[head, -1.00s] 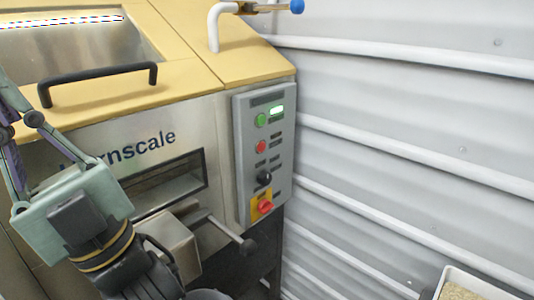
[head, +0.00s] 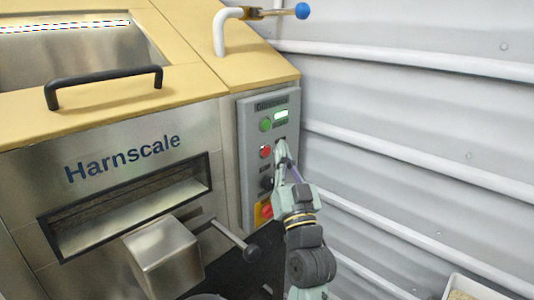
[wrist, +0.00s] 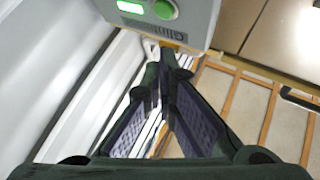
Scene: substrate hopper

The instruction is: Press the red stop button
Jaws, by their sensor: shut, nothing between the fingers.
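The red stop button (head: 265,152) is a small round button on the grey control panel (head: 245,183), below a green button (head: 265,125). My gripper (head: 281,147) is shut and empty, its fingertips just right of the red button in the head view. I cannot tell how far the tips stand from the panel face. In the wrist view the shut fingertips (wrist: 168,54) sit close to the panel edge (wrist: 195,32). The green button (wrist: 165,9) shows there, but the red button is out of that view.
A lever with a black knob (head: 251,253) sticks out below. The ribbed white wall (head: 420,110) is at right.

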